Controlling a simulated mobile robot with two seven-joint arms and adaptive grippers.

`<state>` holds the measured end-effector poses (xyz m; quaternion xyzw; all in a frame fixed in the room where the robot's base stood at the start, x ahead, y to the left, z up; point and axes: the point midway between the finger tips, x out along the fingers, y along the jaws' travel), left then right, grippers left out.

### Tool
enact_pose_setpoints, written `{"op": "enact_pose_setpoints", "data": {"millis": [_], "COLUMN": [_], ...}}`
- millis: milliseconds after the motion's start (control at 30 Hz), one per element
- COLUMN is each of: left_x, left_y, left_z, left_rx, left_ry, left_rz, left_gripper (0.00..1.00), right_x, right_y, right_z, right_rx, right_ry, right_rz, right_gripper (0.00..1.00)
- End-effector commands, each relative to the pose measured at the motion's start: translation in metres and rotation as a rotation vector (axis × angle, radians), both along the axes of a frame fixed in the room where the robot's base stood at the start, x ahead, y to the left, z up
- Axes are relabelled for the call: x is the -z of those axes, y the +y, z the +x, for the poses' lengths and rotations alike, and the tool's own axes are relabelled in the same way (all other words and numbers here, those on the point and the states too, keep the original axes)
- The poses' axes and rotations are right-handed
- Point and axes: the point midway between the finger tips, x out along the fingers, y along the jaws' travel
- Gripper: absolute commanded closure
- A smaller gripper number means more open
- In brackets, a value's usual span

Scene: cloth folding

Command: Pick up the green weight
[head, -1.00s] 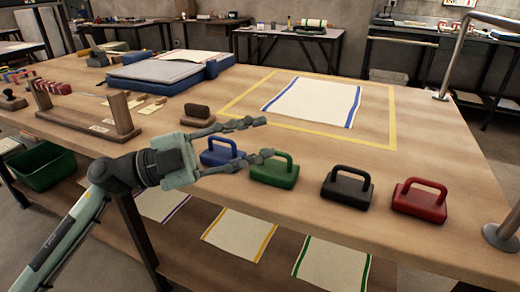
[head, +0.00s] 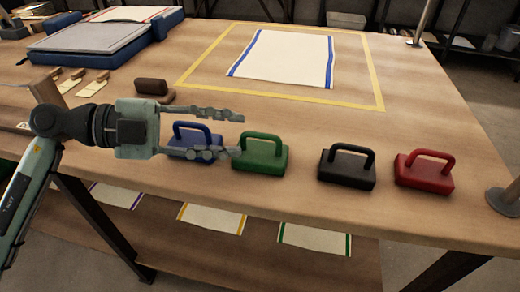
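The green weight (head: 260,158) is a block with an arched handle on top. It sits upright on the wooden table (head: 430,120) near the front edge, between the blue and black weights. My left gripper (head: 238,134) is open, its two fingers pointing right. Its fingertips are just left of the green weight, overlapping the blue weight (head: 190,136) in the picture. The lower fingertip appears close to the green weight's left side; I cannot tell whether it touches. Nothing shows between the fingers except the blue weight behind them. My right gripper is not in view.
A black weight (head: 346,169) and a red weight (head: 424,173) stand to the right. A white cloth with blue stripes (head: 283,60) lies flat inside a yellow outline. A brown block (head: 151,88) sits behind my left gripper. Metal posts (head: 506,195) rise at the right edge.

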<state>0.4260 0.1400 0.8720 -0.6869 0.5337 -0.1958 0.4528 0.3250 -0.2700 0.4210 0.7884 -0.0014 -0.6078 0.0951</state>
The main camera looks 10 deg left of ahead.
Motion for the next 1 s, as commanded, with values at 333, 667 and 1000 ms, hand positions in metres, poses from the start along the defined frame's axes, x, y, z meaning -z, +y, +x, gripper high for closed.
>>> {"op": "enact_pose_setpoints", "data": {"millis": [333, 667, 1000], "left_x": [0.007, 0.008, 0.008], "left_y": [-0.035, -0.034, -0.034], "left_z": [0.013, 0.013, 0.013], "left_rx": [0.000, -0.001, -0.001], "left_ry": [-0.001, 0.000, 0.000], "left_rz": [-0.002, -0.001, -0.001], "left_gripper": [0.67, 0.85, 1.00], "right_x": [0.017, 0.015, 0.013], "right_y": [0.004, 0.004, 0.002], "right_z": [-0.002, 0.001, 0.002], "right_rx": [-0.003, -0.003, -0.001], "right_ry": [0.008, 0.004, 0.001], "right_rz": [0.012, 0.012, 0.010], "right_gripper": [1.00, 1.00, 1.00]}}
